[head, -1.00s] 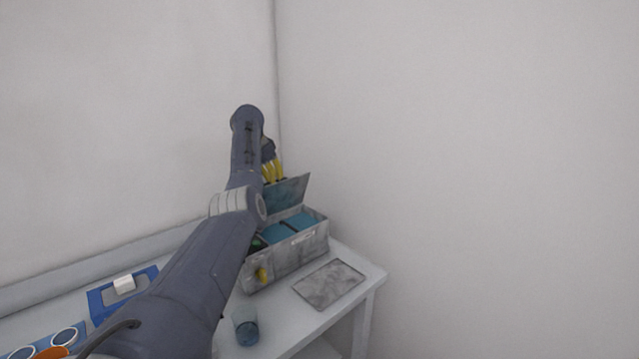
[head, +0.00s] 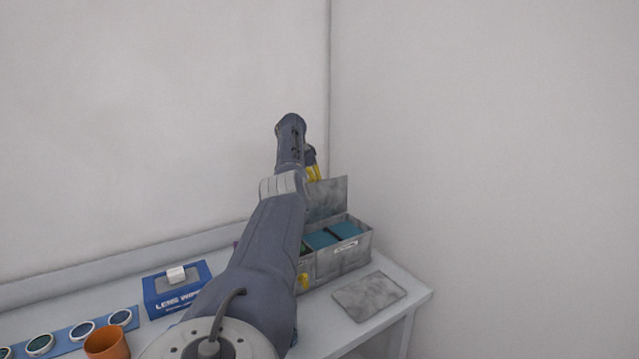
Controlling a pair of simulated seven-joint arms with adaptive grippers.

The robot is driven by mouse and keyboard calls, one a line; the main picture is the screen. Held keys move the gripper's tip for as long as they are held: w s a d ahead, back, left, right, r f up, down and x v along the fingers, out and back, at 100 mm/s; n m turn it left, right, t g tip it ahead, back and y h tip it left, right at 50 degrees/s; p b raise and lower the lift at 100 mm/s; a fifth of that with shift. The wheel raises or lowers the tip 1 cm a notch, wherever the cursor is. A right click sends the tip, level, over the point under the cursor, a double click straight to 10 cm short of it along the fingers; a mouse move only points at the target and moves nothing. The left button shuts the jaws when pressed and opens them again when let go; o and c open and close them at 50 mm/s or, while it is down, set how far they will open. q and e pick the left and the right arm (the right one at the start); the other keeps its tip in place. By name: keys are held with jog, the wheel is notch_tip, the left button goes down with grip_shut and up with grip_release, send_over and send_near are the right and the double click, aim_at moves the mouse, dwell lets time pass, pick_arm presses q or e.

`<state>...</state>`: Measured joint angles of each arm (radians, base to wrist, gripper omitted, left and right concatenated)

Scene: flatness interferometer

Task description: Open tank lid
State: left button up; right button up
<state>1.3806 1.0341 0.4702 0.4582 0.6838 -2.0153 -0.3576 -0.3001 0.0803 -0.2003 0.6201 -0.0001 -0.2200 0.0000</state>
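The tank (head: 345,262) is a grey mottled box near the table's right end. Its lid (head: 330,197) stands raised along the tank's back edge. Blue-teal surfaces (head: 320,240) show inside the open top. My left arm reaches across and hides the tank's left part. My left gripper (head: 316,174), with yellow fingers, is at the upper left of the raised lid, pointing down. Whether it touches the lid, and how far apart its fingers are, I cannot tell. My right gripper is out of view.
A grey flat plate (head: 370,296) lies in front of the tank. At left are a blue box (head: 160,298), an orange cup (head: 106,343) and a blue strip with several round discs (head: 80,331). Walls stand behind.

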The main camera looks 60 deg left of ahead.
pick_arm(q)
jog(key=shift+o, duration=0.6)
jog(key=shift+s+d+f, duration=0.2)
jog(key=shift+s+f, duration=0.05)
jog(key=shift+f, duration=0.45)
jog(key=a+v, duration=0.1)
jog(key=v, duration=1.2)
jog(key=shift+w+r, duration=0.3)
jog(key=shift+d, duration=0.15)
